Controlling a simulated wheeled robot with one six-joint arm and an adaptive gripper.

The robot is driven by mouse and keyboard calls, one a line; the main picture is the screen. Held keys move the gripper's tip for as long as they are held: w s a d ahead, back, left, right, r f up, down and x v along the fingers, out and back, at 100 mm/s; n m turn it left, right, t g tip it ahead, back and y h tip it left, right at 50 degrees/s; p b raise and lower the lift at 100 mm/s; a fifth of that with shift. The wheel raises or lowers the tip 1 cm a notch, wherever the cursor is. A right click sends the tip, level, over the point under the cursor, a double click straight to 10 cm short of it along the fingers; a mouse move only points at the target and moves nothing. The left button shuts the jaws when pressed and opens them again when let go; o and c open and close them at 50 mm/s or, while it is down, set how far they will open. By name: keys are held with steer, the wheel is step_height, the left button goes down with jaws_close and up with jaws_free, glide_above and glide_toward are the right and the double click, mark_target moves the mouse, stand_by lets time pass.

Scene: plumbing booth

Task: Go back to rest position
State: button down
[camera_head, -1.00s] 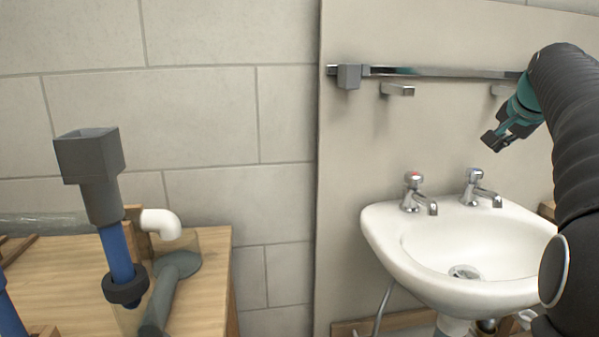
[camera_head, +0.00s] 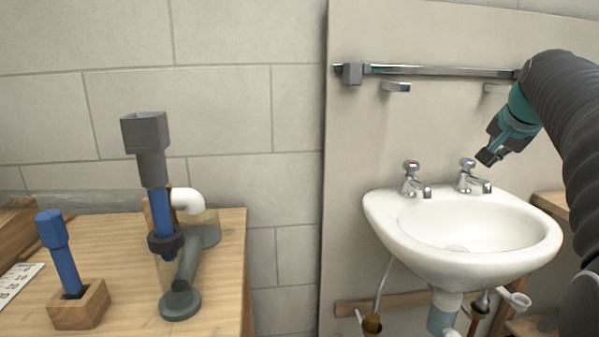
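My gripper (camera_head: 487,158) hangs at the right of the head view, at the end of my dark arm. Its fingertips point down and left, in front of the wall panel and, in the picture, just above the right tap (camera_head: 472,176). I cannot tell whether it touches the tap. The fingers are small and dark, and their opening is not clear. No object shows in them.
A white sink (camera_head: 462,235) with a left tap (camera_head: 412,181) stands below. A metal rail (camera_head: 440,71) crosses the panel. At left, a wooden bench (camera_head: 115,245) carries grey pipe fittings (camera_head: 182,275), a blue-handled tool (camera_head: 62,252) in a wooden block (camera_head: 82,308) and a white elbow (camera_head: 187,201).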

steer(key=s+a+f+n, duration=0.3)
steer(key=s+a+f, duration=0.3)
steer(key=a, duration=0.4)
steer(key=s+a+f+n+g+y, duration=0.1)
steer(key=s+a+f+n, duration=0.2)
steer(key=s+a+f, duration=0.3)
steer(key=s+a+f+n+g+y, duration=0.1)
steer(key=s+a+f+n, duration=0.3)
steer(key=s+f, duration=0.9)
steer(key=s+a, duration=0.3)
steer(key=shift+a+n+g, duration=0.15)
steer(key=shift+n+g, duration=0.15)
steer(key=shift+g, duration=0.1)
steer(key=shift+s, duration=0.1)
